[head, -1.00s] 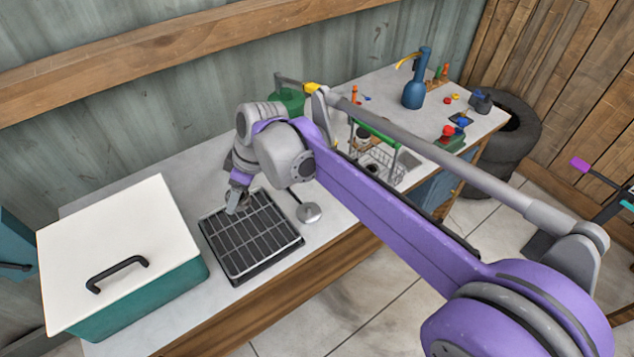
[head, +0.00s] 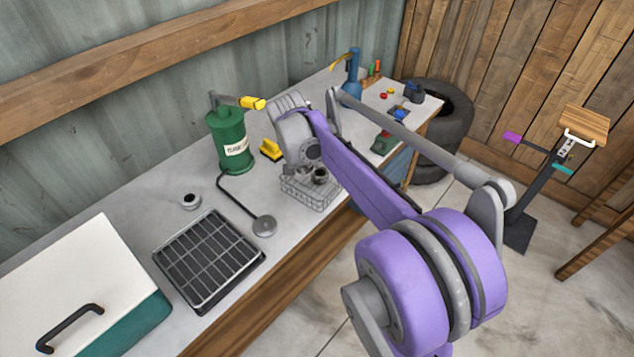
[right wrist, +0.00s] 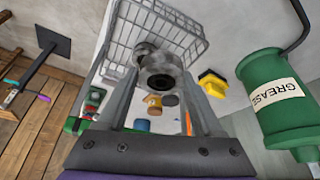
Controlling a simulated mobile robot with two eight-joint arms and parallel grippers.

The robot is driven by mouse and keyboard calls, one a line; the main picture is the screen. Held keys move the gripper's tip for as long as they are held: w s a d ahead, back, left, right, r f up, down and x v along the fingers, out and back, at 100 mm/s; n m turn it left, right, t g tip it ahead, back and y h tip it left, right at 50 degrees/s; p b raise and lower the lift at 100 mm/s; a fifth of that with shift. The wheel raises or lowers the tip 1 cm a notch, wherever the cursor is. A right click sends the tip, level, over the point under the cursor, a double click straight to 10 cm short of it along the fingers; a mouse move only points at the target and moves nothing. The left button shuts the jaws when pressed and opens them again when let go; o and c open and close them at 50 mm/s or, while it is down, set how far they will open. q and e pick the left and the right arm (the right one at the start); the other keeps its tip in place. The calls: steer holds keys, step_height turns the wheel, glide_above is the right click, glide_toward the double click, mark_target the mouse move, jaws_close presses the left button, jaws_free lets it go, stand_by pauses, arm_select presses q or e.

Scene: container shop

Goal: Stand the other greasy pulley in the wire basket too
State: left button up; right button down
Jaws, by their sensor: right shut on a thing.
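The wire basket (head: 312,200) stands near the front edge of the bench. A dark greasy pulley (head: 320,175) shows in it in the head view. My right gripper (right wrist: 158,88) is shut on a grey, dark-centred greasy pulley (right wrist: 160,72), in front of the basket's wire side in the right wrist view. Another round grey part (right wrist: 143,50) shows just behind the held pulley, partly covered by it. In the head view my arm hides much of the right gripper, so I cannot tell whether the held pulley touches the basket. My left gripper is not in view.
A green grease can (head: 230,140) with a hose and a yellow tool (head: 270,150) stand near the basket. A black grid tray (head: 208,258), a small round part (head: 189,201) and a white-lidded teal box (head: 75,275) are left.

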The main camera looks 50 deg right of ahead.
glide_above(310, 189)
steer(key=a, duration=0.1)
steer(key=shift+m, duration=0.4)
steer(key=f, duration=0.5)
steer(key=shift+s+f, duration=0.25)
steer(key=shift+f, duration=0.15)
steer(key=shift+a+f+b, duration=0.1)
steer(key=shift+f+b, duration=0.25)
steer(key=shift+f, duration=1.75)
steer(key=shift+f, duration=0.2)
steer(key=shift+c, duration=0.2)
jaws_free()
steer(key=shift+r, duration=0.1)
steer(key=shift+r, duration=0.1)
